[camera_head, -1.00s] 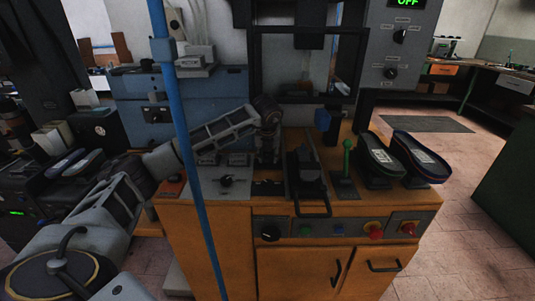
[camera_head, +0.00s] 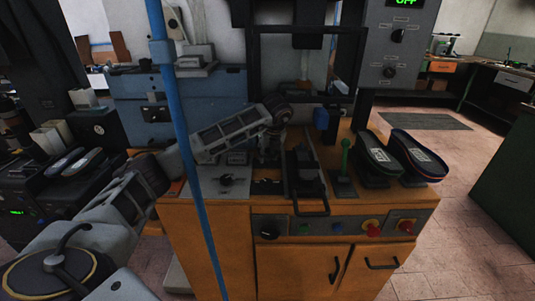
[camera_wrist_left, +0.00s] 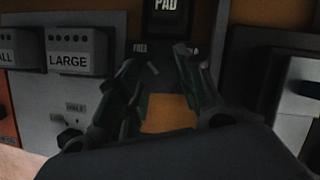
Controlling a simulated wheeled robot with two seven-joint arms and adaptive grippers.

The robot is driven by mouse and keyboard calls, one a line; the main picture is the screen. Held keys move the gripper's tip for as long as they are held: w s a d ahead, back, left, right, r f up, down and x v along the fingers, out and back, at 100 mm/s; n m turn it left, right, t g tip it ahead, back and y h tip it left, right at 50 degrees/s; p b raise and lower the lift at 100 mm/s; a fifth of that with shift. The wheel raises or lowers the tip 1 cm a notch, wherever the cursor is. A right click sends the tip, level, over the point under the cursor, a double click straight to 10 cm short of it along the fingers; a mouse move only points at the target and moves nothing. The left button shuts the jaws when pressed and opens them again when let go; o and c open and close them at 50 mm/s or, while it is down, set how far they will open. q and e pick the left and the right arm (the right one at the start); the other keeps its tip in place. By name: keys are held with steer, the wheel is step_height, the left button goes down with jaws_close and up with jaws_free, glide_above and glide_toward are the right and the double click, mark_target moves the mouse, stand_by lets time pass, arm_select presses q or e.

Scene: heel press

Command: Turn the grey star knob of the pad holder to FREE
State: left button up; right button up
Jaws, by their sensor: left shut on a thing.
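My left gripper (camera_head: 268,160) points down at the panel on top of the orange cabinet, left of the black pad holder (camera_head: 305,172). It shows better in the left wrist view (camera_wrist_left: 158,62), with one dark finger on each side. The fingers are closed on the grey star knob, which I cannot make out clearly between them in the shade. The FREE label (camera_wrist_left: 140,47) shows just beyond the left fingertip, and a PAD label (camera_wrist_left: 166,4) stands behind. I cannot read where the knob points. My right gripper is not in view.
A LARGE block (camera_wrist_left: 76,52) stands left of the fingers, with a small black knob (camera_wrist_left: 70,137) in front of it. A green-handled lever (camera_head: 345,158) and two shoes (camera_head: 372,152) stand to the right. A blue post (camera_head: 185,150) rises in front of my arm.

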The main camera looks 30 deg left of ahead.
arm_select(q)
steer(key=shift+r, duration=0.1)
steer(key=o, duration=1)
steer(key=shift+o, duration=0.2)
steer(key=v, duration=1.2)
steer(key=shift+w, duration=0.1)
